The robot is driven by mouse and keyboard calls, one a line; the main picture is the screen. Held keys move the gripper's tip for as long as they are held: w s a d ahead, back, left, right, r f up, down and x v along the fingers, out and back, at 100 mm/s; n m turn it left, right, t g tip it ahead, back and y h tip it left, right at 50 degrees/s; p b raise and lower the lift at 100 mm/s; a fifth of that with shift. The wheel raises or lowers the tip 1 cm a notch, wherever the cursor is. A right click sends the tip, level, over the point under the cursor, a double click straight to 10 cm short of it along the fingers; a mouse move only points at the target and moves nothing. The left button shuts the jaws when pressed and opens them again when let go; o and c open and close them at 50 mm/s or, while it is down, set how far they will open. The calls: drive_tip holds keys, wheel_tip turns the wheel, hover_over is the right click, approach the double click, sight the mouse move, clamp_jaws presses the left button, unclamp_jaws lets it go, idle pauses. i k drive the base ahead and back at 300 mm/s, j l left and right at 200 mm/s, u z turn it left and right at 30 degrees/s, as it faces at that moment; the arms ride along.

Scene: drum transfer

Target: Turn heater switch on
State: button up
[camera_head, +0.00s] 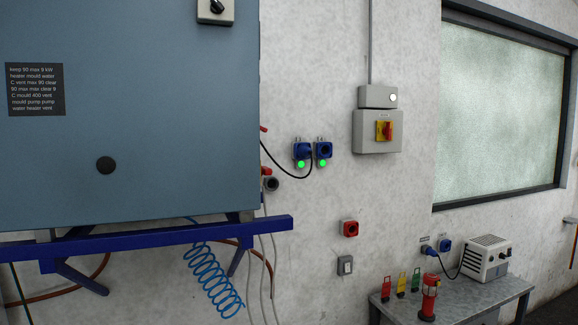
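A grey wall box carries a red rotary handle on a yellow plate (385,131); the writing above it is too small to read. A smaller grey box (378,97) with a pale round light sits on top of it. A white vented box with dark knobs (487,257), perhaps a heater, stands on the grey bench at lower right. A black knob on a light plate (215,9) is cut off at the top of the blue-grey cabinet. I cannot tell which of these is the heater switch. My gripper is not in view.
The blue-grey cabinet (150,120) fills the left, on a blue frame (150,240). Two blue sockets (324,150) with green lights sit mid-wall. A red lantern-like object (429,297) and several coloured tags stand on the bench (480,303). A coiled blue hose (213,280) hangs below.

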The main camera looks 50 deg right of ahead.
sight(266, 171)
drive_tip(key=i+l, duration=0.1)
drive_tip(key=l, duration=0.55)
drive_tip(key=i+l, duration=0.1)
drive_tip(key=l, duration=0.55)
drive_tip(key=i+l, duration=0.1)
drive_tip(key=l, duration=0.5)
drive_tip(key=i+l, duration=0.1)
drive_tip(key=l, duration=0.55)
drive_tip(key=k+l+u, duration=0.2)
drive_tip(key=k+l, duration=0.1)
